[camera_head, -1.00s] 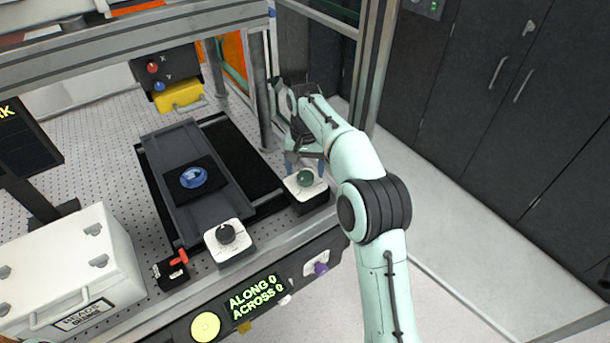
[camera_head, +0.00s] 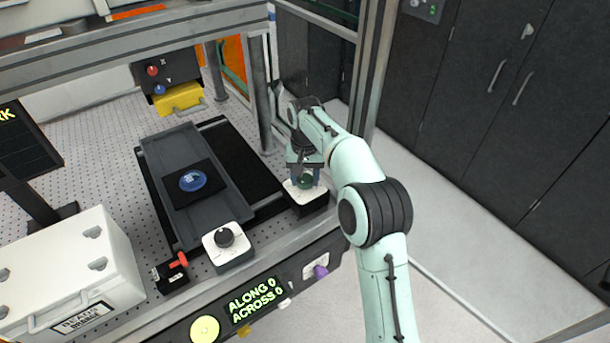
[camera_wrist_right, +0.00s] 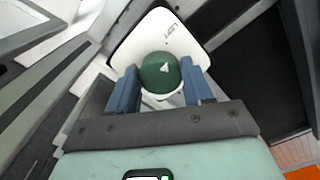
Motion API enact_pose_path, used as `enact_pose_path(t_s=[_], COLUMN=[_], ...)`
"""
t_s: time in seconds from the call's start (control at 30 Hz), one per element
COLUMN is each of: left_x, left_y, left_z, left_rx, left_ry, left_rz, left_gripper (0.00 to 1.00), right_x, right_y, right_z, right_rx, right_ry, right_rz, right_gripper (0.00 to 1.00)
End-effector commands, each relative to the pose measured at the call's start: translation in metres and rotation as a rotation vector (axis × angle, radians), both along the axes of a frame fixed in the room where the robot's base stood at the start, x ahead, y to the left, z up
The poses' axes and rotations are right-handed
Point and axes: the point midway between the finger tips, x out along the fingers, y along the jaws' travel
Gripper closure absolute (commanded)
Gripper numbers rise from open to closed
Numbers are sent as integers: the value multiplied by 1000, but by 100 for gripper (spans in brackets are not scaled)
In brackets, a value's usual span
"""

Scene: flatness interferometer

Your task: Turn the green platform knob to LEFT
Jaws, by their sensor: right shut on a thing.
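The green platform knob (camera_head: 305,182) sits on a white-faced block (camera_head: 318,190) at the right front of the table. In the right wrist view the green knob (camera_wrist_right: 160,72) is round, with a pale triangular pointer mark on top. Lettering shows on the white plate (camera_wrist_right: 150,37) beyond it, too small to read surely. My right gripper (camera_head: 305,174) comes from above and is shut on the green knob; in the wrist view its blue fingers (camera_wrist_right: 160,84) stand on either side of it. My left gripper is not in view.
A black knob (camera_head: 225,237) on a white-faced block is to the left. A dark platform (camera_head: 165,152) carries a blue disc (camera_head: 192,180). A red-handled part (camera_head: 178,260), a white case (camera_head: 90,262) and a metal post (camera_head: 258,105) stand nearby.

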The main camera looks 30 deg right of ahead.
Motion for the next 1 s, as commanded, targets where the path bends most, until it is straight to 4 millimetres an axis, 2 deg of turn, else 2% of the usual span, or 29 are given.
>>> enact_pose_path(t_s=[0.03,0.3,0.33,0.4,0.77,0.87,1.0], left_x=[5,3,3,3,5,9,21], left_y=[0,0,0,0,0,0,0], left_z=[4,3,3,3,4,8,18], left_rx=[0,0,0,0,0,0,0], left_ry=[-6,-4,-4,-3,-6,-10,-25], left_rz=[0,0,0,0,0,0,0], left_gripper=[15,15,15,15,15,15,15], right_x=[0,0,0,0,0,1,2], right_y=[0,0,0,0,0,0,0], right_z=[2,0,0,0,4,16,46], right_rx=[1,-1,-1,0,0,0,0], right_ry=[6,3,3,4,2,-1,-5], right_rz=[23,39,39,38,37,37,37], right_gripper=[80,80,46,24,24,24,24])
